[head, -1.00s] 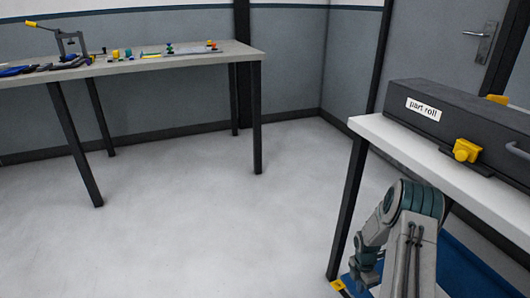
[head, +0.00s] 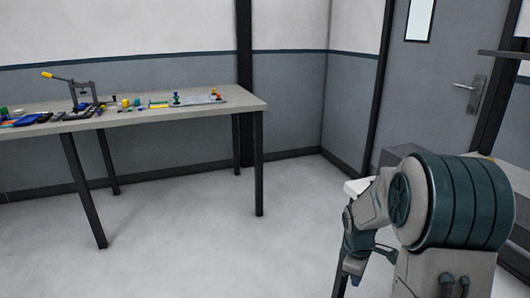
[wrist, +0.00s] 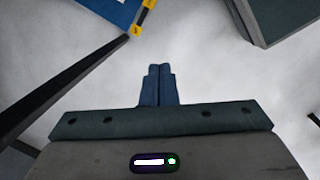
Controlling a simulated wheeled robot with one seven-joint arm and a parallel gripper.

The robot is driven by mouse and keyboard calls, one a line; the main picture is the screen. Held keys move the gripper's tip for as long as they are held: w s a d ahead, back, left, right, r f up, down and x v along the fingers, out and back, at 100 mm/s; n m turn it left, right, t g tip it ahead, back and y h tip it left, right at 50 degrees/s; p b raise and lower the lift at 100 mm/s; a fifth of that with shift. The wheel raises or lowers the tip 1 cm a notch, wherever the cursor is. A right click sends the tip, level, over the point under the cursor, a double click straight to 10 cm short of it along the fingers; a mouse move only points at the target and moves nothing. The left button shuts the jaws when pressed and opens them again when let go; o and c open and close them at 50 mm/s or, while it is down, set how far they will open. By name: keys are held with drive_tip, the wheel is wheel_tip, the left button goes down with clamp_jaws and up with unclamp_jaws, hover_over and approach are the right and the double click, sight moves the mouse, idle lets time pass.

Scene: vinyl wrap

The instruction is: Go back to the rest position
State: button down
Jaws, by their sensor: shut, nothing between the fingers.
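My gripper (wrist: 160,70) shows in the wrist view with its two blue fingers together and nothing between them. It points down over bare pale floor. In the head view my arm stands at the right, bent downward, and the fingertips are not clearly seen there.
A workbench (head: 215,112) with a lever press (head: 83,92) and several small parts stands at the back left. A grey door (head: 435,75) is at the back right. My arm mostly hides a table at the right. A dark table leg (wrist: 65,85) runs close by in the wrist view. Open floor (head: 200,235) lies in the middle.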

drive_tip(key=s+a+r+m+p, duration=0.3)
drive_tip(key=s+r, duration=0.3)
drive_tip(key=r, duration=0.3)
drive_tip(key=s+a+r+m+t+y+p, duration=0.1)
drive_tip(key=s+a+r+m+p, duration=0.2)
drive_tip(key=s+r+p, duration=0.3)
drive_tip(key=s+a+r+m+t+p, duration=0.1)
drive_tip(key=s+a+r+m+p, duration=0.2)
drive_tip(key=r, duration=1.1)
drive_tip(key=s+m+p, duration=0.2)
drive_tip(key=s, duration=0.2)
drive_tip(key=shift+s+a+m, duration=0.3)
drive_tip(key=shift+s+a, duration=0.05)
